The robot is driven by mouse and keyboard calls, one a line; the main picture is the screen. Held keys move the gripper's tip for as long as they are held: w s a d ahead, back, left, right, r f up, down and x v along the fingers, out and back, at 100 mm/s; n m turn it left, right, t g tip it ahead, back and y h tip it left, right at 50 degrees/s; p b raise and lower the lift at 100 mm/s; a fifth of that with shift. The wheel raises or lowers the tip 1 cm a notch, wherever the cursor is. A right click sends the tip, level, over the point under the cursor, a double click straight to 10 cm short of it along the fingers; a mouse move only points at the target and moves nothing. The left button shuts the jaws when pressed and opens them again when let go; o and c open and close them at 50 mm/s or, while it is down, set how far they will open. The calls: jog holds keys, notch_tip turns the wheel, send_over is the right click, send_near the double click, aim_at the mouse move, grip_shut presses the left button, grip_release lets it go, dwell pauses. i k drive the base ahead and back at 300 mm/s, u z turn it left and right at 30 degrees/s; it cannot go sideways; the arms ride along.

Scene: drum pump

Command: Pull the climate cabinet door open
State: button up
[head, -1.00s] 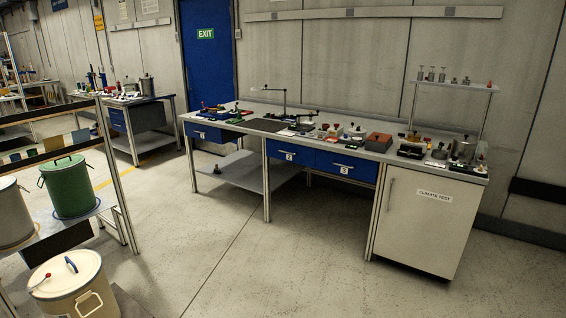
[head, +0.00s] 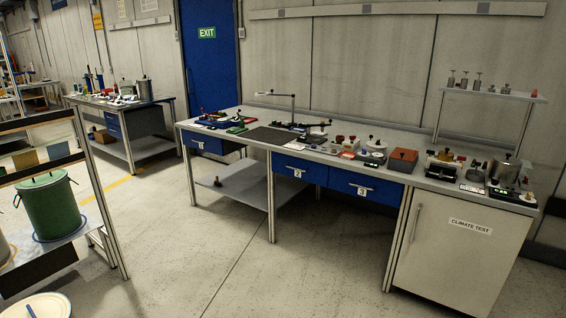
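The climate cabinet (head: 455,262) is a pale box under the right end of the long workbench. Its door faces me, carries a "CLIMATE TEST" label (head: 470,226) and looks shut. A vertical bar handle (head: 415,223) sits near the door's upper left edge. The cabinet's lower right part runs close to the bottom of the picture. My gripper does not show in the head view, so its place relative to the handle cannot be seen.
The workbench (head: 262,136) has blue drawers (head: 352,184) and many small instruments on top. A rack with a green drum (head: 52,205) stands at the left. A white-lidded drum (head: 38,306) is at the bottom left. Open floor (head: 230,270) lies before the bench.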

aim_at(458, 254)
jog(key=z, duration=0.1)
jog(key=i, duration=1.3)
jog(key=z, duration=0.1)
